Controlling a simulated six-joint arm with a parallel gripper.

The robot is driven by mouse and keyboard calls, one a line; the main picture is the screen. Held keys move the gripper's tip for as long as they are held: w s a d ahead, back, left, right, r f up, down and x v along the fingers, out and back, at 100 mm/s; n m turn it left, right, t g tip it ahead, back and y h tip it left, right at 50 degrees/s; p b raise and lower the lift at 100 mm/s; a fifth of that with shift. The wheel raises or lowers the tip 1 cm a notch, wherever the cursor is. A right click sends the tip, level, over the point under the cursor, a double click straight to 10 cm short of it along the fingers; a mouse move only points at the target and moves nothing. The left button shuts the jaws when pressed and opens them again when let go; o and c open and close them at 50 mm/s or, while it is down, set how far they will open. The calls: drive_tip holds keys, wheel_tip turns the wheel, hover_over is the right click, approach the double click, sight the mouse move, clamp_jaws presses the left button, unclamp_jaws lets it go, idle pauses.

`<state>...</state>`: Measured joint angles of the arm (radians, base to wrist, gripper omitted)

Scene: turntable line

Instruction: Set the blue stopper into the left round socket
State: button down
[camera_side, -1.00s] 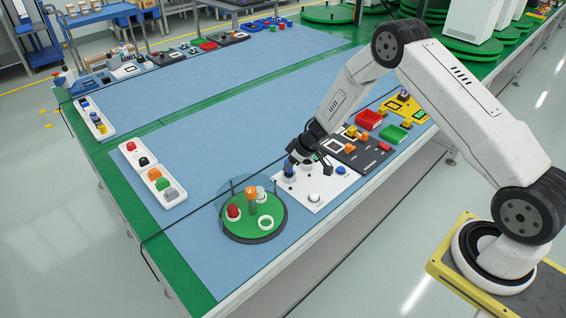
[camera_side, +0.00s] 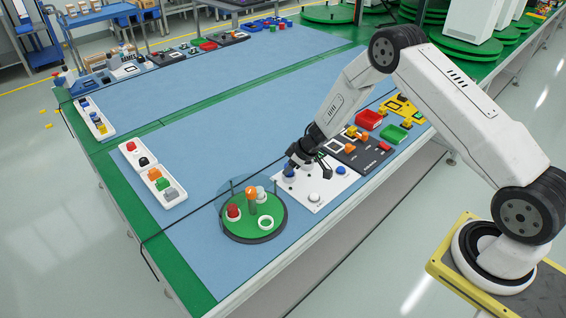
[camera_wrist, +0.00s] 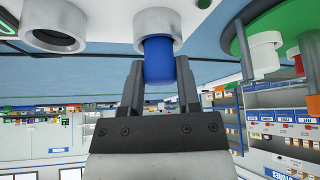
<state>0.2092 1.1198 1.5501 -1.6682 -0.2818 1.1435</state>
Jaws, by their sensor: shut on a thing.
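The blue stopper (camera_wrist: 160,63) is between the two fingers of my gripper (camera_wrist: 159,82) in the wrist view, which looks upside down. Its far end reaches into the mouth of a white round socket (camera_wrist: 157,20); how deep it sits I cannot tell. A second white round socket (camera_wrist: 53,33) at the left of that view is empty. In the side view my gripper (camera_side: 298,165) is low over the far left part of the white plate (camera_side: 309,182), with the blue stopper (camera_side: 289,169) at its tips. The gripper hides part of the plate there.
A green turntable (camera_side: 240,229) with red, orange and white pieces stands left of the plate. A dark board (camera_side: 357,151) lies beyond. The blue mat (camera_side: 215,165) is mostly clear.

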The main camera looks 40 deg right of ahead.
drive_tip(key=shift+f, duration=0.25)
idle(0.4)
drive_tip(key=shift+c, duration=1.2)
unclamp_jaws()
drive_tip(key=shift+r, duration=0.1)
drive_tip(key=v, duration=0.7)
drive_tip(key=shift+s+r, duration=0.15)
drive_tip(key=shift+r, duration=0.1)
